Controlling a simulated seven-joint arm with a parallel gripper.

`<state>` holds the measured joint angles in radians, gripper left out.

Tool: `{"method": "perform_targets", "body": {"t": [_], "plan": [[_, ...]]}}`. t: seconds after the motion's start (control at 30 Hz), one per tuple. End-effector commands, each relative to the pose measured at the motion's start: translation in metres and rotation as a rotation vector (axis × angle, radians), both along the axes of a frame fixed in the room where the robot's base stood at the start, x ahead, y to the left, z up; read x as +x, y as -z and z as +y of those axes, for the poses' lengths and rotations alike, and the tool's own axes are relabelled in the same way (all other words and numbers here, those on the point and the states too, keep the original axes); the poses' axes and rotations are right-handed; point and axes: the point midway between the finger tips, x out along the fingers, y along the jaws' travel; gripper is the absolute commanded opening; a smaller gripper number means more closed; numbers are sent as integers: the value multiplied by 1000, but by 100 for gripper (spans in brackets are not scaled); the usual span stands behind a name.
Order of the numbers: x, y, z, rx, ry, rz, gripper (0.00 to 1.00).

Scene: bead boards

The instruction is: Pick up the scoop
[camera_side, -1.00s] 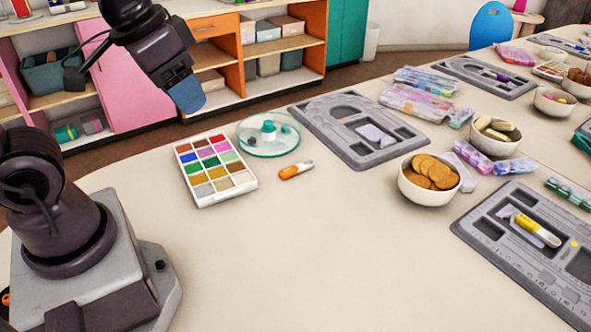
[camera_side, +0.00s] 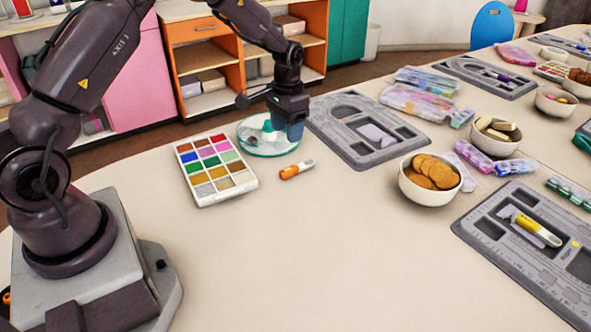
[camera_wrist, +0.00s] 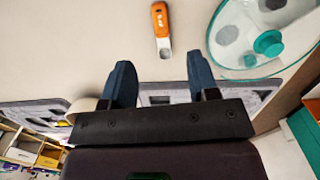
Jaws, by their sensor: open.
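My gripper (camera_side: 288,130) hangs over the right edge of the round glass dish, left of that board, and is apart from the scoop. In the wrist view my gripper (camera_wrist: 162,85) has its two blue fingers spread with nothing held. Part of a grey board (camera_wrist: 240,95) shows behind the fingers there.
A bowl of round crackers (camera_side: 430,190) stands right of the board. Another board (camera_side: 490,235) lies front right. The front middle table is clear.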

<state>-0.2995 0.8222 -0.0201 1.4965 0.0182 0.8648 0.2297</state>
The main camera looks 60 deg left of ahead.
Motion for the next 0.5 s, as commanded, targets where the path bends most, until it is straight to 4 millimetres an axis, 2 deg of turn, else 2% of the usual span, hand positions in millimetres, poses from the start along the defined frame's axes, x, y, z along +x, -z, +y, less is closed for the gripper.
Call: {"method": "perform_targets", "body": {"t": [0.07, 0.13, 0.5], "plan": [[13, -10, 3, 12, 23, -41, 54], [12, -4, 3, 11, 44, -39, 54], [11, 58, 2, 11, 46, -38, 54]]}}
